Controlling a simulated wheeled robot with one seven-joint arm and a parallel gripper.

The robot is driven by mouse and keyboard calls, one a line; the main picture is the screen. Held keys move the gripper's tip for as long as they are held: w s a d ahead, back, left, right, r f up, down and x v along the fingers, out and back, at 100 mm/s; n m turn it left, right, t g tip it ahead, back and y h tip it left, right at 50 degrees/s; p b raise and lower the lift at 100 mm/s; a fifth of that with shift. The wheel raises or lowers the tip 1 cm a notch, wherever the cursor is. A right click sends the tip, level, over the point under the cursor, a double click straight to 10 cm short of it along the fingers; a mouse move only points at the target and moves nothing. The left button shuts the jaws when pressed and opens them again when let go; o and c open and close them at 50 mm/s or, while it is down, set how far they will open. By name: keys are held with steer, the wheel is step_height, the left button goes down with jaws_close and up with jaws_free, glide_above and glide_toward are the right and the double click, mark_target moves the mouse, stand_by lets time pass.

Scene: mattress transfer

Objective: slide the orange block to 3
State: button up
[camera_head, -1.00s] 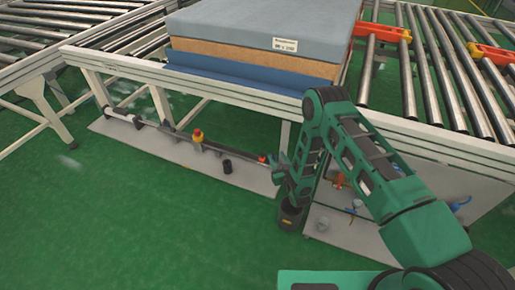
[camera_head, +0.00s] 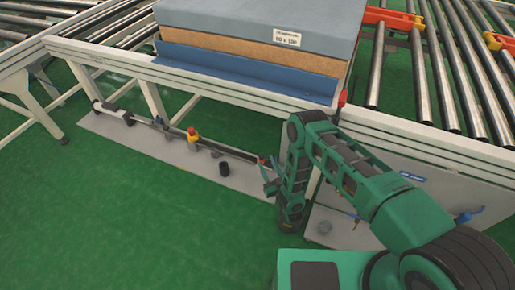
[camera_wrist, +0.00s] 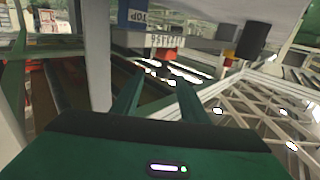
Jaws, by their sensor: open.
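No block marked with a 3 can be made out, and I cannot tell which orange part is the block. Two orange-red pieces lie across the rollers in the head view, one at the top (camera_head: 392,18) and one at the right edge (camera_head: 498,41). On the low rail is a red-and-yellow knob (camera_head: 193,134). My gripper (camera_head: 270,182) hangs low beside the right end of that rail, in front of the table frame. In the wrist view my gripper's two green fingers (camera_wrist: 157,96) are apart with nothing between them. A small orange patch (camera_wrist: 167,54) shows beyond them.
A layered mattress stack (camera_head: 285,30) sits on the conveyor table, with a blue strip (camera_head: 240,72) in front. A black cup-like part (camera_head: 224,169) stands on the low grey plate (camera_head: 150,160). The green floor (camera_head: 100,230) in front is clear. A black cylinder (camera_wrist: 252,40) shows in the wrist view.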

steer(key=x, duration=1)
steer(key=shift+a, duration=0.35)
steer(key=shift+s, duration=0.1)
